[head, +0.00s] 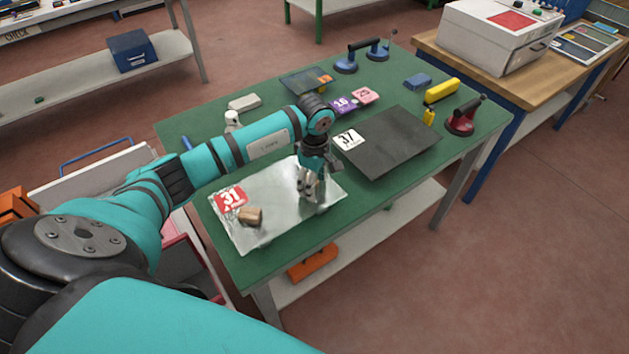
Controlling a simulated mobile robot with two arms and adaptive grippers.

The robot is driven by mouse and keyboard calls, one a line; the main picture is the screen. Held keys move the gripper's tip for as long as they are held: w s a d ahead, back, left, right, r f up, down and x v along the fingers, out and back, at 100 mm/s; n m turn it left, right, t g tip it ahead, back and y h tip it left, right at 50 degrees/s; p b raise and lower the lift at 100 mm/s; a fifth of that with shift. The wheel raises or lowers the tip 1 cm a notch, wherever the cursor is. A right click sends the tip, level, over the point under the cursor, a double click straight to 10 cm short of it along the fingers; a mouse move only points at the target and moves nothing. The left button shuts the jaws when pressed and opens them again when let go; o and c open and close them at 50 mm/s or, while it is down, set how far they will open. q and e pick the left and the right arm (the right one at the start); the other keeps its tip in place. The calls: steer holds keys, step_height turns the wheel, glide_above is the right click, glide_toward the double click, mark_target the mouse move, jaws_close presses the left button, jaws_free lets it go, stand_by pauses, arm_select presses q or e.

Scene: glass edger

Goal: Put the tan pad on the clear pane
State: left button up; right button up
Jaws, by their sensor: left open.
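The clear pane (278,217) lies flat on the green table at its near left, with a red label marked 31 in its left corner. The tan pad (250,215) is a small brown block that appears to rest on the pane, beside the red label. My left gripper (311,200) points down over the right part of the pane, to the right of the pad and apart from it. It is open, with nothing seen between its fingers. I cannot tell whether the fingertips touch the pane. My right gripper is not in view.
A dark pane (390,145) marked 37 lies to the right on the green table (222,275). Behind are a pale block (244,102), a small bottle (232,121), a blue block (418,81) and a blue suction lifter (362,55). A red suction lifter (464,117) stands near the right edge.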

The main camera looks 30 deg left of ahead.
arm_select(q)
steer(key=shift+r, duration=0.15)
step_height(320, 180, up, 12)
steer(key=b, duration=0.2)
steer(key=shift+b, duration=0.4)
